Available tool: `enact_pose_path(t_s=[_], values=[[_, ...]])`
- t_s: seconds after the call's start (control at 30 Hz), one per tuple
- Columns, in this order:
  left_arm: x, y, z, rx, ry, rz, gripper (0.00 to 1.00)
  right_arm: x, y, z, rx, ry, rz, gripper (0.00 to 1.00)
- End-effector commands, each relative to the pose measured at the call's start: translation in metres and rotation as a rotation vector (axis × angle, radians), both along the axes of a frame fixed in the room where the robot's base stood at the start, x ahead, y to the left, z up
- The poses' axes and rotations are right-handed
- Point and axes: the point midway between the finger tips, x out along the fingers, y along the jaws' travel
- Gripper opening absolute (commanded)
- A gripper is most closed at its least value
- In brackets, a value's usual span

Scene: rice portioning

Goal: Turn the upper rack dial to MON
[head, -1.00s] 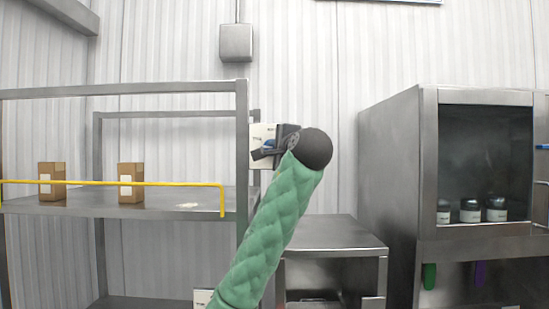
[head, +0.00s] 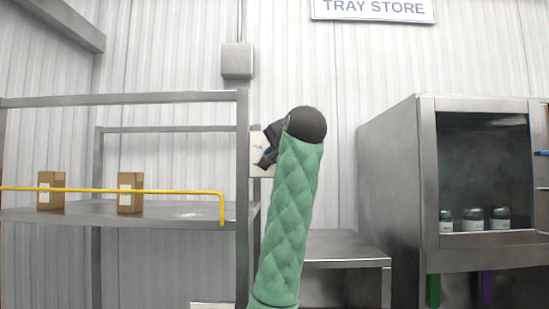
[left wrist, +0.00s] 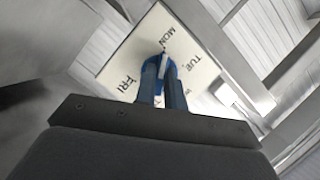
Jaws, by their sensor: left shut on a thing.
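The upper rack dial is a white plate (head: 257,165) on the rack's right front post, partly hidden behind my left gripper (head: 268,157). In the left wrist view the plate (left wrist: 115,75) appears turned, with MON, TUE and FRI readable and another label partly covered. My left gripper (left wrist: 162,84) is shut on the blue knob (left wrist: 157,66) in the plate's middle. The knob's white mark (left wrist: 163,62) shows between the fingertips, on the side towards MON; its exact alignment is hard to tell. My right gripper is in neither view.
The metal rack (head: 100,215) holds two brown boxes (head: 50,191) (head: 130,192) behind a yellow rail (head: 180,191). A low steel table (head: 345,246) and a steel cabinet (head: 388,180) with several jars stand right. Another white plate (head: 213,305) shows at the bottom edge.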

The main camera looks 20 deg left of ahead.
Motion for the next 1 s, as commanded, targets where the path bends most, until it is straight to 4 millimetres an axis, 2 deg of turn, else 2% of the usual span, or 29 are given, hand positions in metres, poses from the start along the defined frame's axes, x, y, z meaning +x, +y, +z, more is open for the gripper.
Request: enact_pose_path(t_s=[0.43, 0.47, 0.57, 1.0], values=[[0.0008, -0.0003, -0.0042, -0.014, 0.003, 0.001, 0.00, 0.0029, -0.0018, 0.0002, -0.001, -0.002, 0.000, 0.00], [0.0008, -0.0003, -0.0042, -0.014, 0.003, 0.001, 0.13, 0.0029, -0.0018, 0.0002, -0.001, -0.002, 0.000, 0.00], [0.0007, -0.0002, -0.0037, -0.013, 0.002, 0.000, 0.33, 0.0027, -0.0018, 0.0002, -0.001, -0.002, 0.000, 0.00], [-0.0047, -0.0035, -0.0009, -0.011, -0.002, 0.000, 0.33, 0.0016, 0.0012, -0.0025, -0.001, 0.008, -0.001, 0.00]])
